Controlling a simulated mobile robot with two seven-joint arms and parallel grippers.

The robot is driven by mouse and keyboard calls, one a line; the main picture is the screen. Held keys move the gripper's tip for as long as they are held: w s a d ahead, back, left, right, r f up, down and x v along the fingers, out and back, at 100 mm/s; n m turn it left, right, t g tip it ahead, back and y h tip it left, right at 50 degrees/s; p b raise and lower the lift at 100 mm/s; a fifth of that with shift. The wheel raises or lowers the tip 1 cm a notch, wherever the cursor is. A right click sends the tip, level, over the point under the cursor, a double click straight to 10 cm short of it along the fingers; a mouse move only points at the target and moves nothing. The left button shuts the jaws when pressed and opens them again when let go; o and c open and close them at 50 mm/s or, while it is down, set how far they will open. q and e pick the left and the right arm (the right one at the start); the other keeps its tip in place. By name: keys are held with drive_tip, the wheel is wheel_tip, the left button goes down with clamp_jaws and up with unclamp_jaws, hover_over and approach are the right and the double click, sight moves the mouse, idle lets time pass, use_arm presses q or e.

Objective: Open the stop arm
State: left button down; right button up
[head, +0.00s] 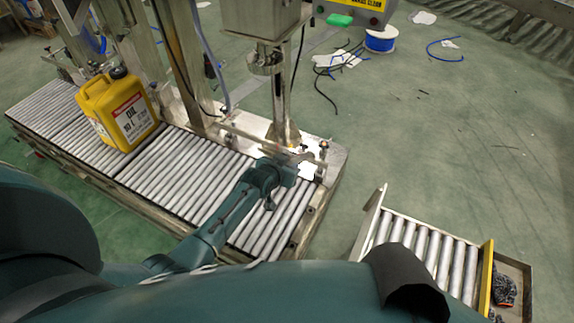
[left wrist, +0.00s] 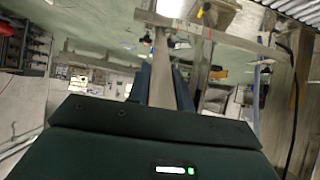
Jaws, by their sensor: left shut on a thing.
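The stop arm (head: 245,135) shows in the head view as a thin metal bar low across the roller conveyor, near its right end. My left gripper (head: 304,160) is at the right end of this bar, beside the metal post's foot, and covers part of it. In the left wrist view, a flat metal bar (left wrist: 161,75) stands between the two fingers of my left gripper (left wrist: 163,86), which is shut on it. It meets a crossbar (left wrist: 205,32) at the top. My right gripper is not in view.
A yellow oil can (head: 118,108) stands upright on the roller conveyor (head: 180,165), left of the bar. A metal post (head: 278,95) rises behind my gripper. A smaller roller section (head: 425,247) with a yellow edge stands at lower right. Green floor between them is clear.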

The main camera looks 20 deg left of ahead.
use_arm(q)
drive_tip(key=c, duration=1.2)
unclamp_jaws()
drive_tip(key=shift+c, duration=0.2)
drive_tip(key=p+v, duration=0.3)
drive_tip(key=v, duration=1)
drive_tip(key=shift+s, duration=0.2)
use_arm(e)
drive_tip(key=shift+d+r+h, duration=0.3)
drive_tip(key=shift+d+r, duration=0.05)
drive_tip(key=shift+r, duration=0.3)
